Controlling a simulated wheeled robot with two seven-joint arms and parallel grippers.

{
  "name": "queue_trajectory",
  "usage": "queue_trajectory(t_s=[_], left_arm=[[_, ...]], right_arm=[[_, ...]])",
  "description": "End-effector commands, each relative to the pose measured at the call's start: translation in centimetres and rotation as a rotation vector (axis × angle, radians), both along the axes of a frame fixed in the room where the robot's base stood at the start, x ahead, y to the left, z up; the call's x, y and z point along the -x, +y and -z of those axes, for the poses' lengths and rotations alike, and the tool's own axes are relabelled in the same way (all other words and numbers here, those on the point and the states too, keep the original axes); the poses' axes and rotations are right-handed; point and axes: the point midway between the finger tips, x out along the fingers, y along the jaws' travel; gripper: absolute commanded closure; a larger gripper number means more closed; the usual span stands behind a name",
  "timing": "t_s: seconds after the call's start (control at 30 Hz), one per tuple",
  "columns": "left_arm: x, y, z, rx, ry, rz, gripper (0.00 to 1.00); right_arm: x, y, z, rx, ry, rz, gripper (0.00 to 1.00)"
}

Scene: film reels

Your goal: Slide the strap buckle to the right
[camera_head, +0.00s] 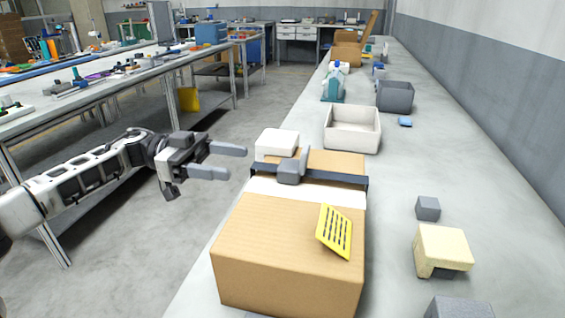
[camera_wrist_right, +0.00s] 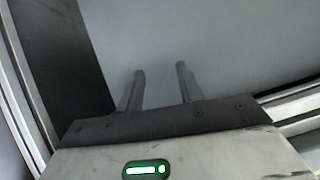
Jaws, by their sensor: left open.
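The strap buckle (camera_head: 290,172) is a grey piece with an upright tab. It sits on a dark strap (camera_head: 335,178), left of the strap's middle. The strap runs across the top of a cardboard box (camera_head: 285,260), over a white band. My left gripper (camera_head: 236,163) is open and empty, left of the buckle and apart from it, with its fingers pointing right toward the strap's left end. My right gripper (camera_wrist_right: 160,70) shows only in the right wrist view, its two fingers apart with nothing between them.
A yellow slotted card (camera_head: 335,231) lies on the box's front part. A white block (camera_head: 277,144) stands just behind the buckle. A cream tray (camera_head: 352,140), a grey bin (camera_head: 395,97), a grey cube (camera_head: 428,208) and a pale yellow block (camera_head: 442,247) are on the counter (camera_head: 400,170).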

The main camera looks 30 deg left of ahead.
Motion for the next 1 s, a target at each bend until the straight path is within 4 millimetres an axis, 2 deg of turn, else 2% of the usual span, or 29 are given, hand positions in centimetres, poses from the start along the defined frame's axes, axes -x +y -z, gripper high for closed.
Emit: queue_trajectory(t_s=[0.1, 0.3, 0.5, 0.67, 0.93, 1.0], left_arm=[[-0.6, -2.7, -0.3, 0.003, -0.003, 0.005, 0.38], [-1.7, -6.7, -0.2, 0.004, -0.002, 0.003, 0.38], [-2.4, -9.2, -0.1, 0.002, 0.0, 0.001, 0.38], [-2.6, -10.0, -0.1, 0.001, 0.001, 0.0, 0.38], [-2.6, -10.1, 0.0, 0.0, 0.0, -0.001, 0.38], [-2.6, -10.1, 0.0, 0.0, 0.0, 0.0, 0.58]], right_arm=[[0.2, 0.0, 0.1, 0.002, 0.012, 0.0, 0.64], [0.0, 0.0, -0.4, 0.001, 0.009, 0.002, 0.64], [-0.4, -0.1, -0.8, 0.005, -0.001, 0.002, 0.64], [-0.5, -0.1, -0.7, 0.009, -0.002, 0.003, 0.64], [-0.5, -0.2, -0.5, 0.01, 0.003, 0.003, 0.64], [-0.5, -0.2, -0.5, 0.01, 0.003, 0.003, 0.64]])
